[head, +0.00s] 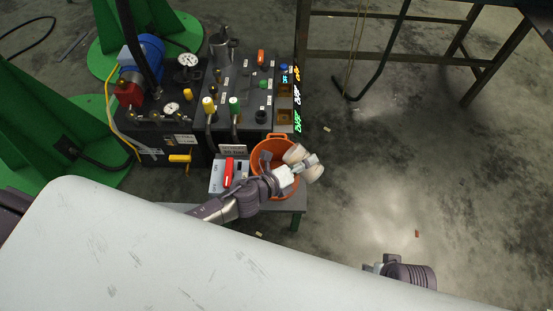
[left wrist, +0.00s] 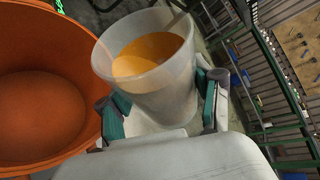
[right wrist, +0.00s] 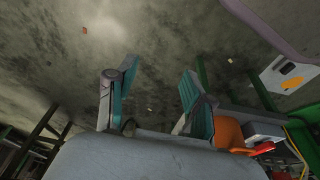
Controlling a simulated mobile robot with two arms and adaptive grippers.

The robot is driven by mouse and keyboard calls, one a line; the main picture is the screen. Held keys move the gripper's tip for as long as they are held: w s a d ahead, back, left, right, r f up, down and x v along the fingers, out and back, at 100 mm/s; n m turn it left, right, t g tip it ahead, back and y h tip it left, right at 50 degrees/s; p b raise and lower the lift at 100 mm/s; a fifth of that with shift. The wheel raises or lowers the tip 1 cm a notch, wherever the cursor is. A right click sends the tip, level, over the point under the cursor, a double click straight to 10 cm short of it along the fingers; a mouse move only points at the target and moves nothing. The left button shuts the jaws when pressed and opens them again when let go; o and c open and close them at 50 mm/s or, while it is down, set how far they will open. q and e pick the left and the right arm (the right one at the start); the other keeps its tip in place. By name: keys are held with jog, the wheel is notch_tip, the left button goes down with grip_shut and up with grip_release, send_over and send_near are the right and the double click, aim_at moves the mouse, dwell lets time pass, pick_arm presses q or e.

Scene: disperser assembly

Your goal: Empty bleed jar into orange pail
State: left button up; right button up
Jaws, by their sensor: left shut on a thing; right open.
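The bleed jar (left wrist: 165,90) is a translucent whitish cup with orange liquid (left wrist: 150,52) in it. My left gripper (left wrist: 160,110) is shut around its sides. In the head view the jar (head: 294,153) shows pale, partly hidden by my left gripper (head: 303,167), at the right side of the orange pail (head: 260,152). The pail also fills the left of the left wrist view (left wrist: 45,100), beside the jar. I cannot tell how far the jar is tilted. My right gripper (head: 374,267) is open and empty; its spread fingers show in the right wrist view (right wrist: 155,95).
The pail stands on a low grey bench (head: 290,203) by a box with a red handle (head: 229,171). Behind is a dark machine panel (head: 240,95) with gauges and valves. Green stands (head: 55,135) are at left. A metal frame (head: 390,60) stands at the back right. Floor at right is open.

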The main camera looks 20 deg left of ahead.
pick_arm(q)
jog(key=shift+f+n+h+b, duration=0.2)
jog(key=shift+n+h+b, duration=0.15)
jog(key=shift+b, duration=0.25)
jog(key=shift+r+n, duration=0.3)
jog(key=shift+n, duration=0.05)
pick_arm(e)
notch_tip(320, 180, up, 6)
jog(key=shift+s+r, duration=0.15)
jog(key=shift+s, duration=0.05)
pick_arm(q)
jog(key=shift+h+b, duration=0.25)
jog(key=shift+b, duration=0.05)
pick_arm(e)
jog(key=shift+d+r, duration=0.1)
pick_arm(q)
jog(key=shift+a+r, duration=0.1)
pick_arm(e)
jog(key=shift+s+r, duration=0.1)
jog(key=shift+r, duration=0.45)
pick_arm(q)
jog(key=shift+r+n, duration=0.1)
jog(key=shift+n, duration=0.2)
pick_arm(e)
jog(key=shift+s+r, duration=0.1)
jog(key=shift+r, duration=0.1)
